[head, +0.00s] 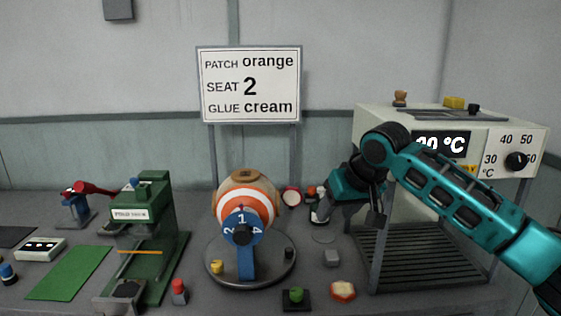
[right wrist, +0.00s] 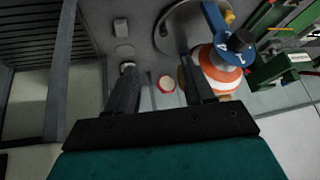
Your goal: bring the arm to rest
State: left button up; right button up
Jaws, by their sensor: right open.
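My right arm, teal and black, reaches in from the right side of the head view. Its gripper (head: 348,212) hangs in front of the white oven-like box, above the bench. In the right wrist view the two dark fingers of the right gripper (right wrist: 160,85) stand apart with nothing held between them. My left gripper is not in view.
The white box (head: 375,122) reads about 30 °C above a slatted rack (head: 420,258). An orange-and-white striped ball (head: 232,192) sits in a stand with a blue numbered dial (head: 243,228). A green press (head: 155,215) stands left. A sign (head: 250,84) says orange, 2, cream.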

jog(key=s+a+f+t+y, duration=0.1)
jog(key=s+a+f, duration=0.15)
jog(key=f, duration=0.45)
jog(key=s+a+f+y, duration=0.1)
jog(key=s+f, duration=0.3)
jog(key=f, duration=0.3)
jog(key=s+a+f+t+y, duration=0.1)
jog(key=s+a+f, duration=0.15)
jog(key=f, duration=0.45)
jog(key=s+d+f+t+h, duration=0.1)
jog(key=s+d+f, duration=0.4)
jog(key=s, duration=0.5)
jog(key=s+d+f+t+h, duration=0.2)
jog(key=s+d+f, duration=0.4)
jog(key=s, duration=0.5)
jog(key=shift+s+d+m+h, duration=0.15)
jog(key=shift+d+m+h, duration=0.25)
jog(key=shift+d, duration=0.25)
jog(key=shift+f, duration=0.1)
